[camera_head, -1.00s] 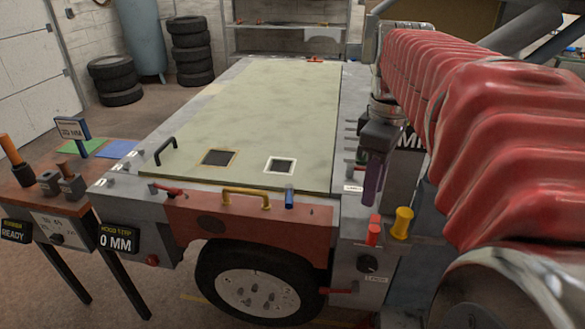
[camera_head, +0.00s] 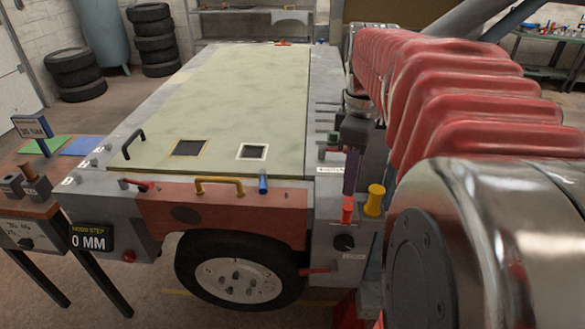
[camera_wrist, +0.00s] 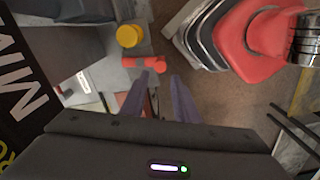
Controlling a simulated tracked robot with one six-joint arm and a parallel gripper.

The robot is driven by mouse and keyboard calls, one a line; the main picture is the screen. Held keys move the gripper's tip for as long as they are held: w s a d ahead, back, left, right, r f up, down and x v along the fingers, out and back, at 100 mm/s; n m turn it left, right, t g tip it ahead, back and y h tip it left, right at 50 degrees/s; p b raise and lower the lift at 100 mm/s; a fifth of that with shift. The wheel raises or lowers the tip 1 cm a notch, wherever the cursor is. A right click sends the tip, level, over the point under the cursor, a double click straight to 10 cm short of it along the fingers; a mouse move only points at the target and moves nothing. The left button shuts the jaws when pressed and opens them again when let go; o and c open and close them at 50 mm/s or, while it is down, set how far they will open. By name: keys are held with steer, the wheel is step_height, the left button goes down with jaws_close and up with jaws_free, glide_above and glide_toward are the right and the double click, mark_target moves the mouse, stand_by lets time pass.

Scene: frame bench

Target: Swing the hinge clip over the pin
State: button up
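My gripper (camera_head: 350,190) points down at the right front corner of the bench. Its two purple fingers stand apart with nothing between them, as the wrist view shows (camera_wrist: 162,77). A short red cylinder (camera_head: 347,212) is just below and in front of the fingertips; in the wrist view the red cylinder (camera_wrist: 145,63) lies just beyond them. A yellow knob (camera_head: 375,199) stands to its right and also shows in the wrist view (camera_wrist: 129,36). I cannot tell for certain which parts are the hinge clip and the pin.
The pale hood panel (camera_head: 225,105) carries two dark squares. A yellow handle (camera_head: 219,185), a blue peg (camera_head: 263,184) and a red lever (camera_head: 133,184) sit along its front edge. A wheel (camera_head: 240,275) is below. A side table (camera_head: 35,212) stands left.

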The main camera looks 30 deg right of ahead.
mark_target(347, 207)
step_height(347, 207, down, 10)
steer(key=shift+r, duration=0.2)
steer(key=shift+c, duration=0.7)
jaws_close()
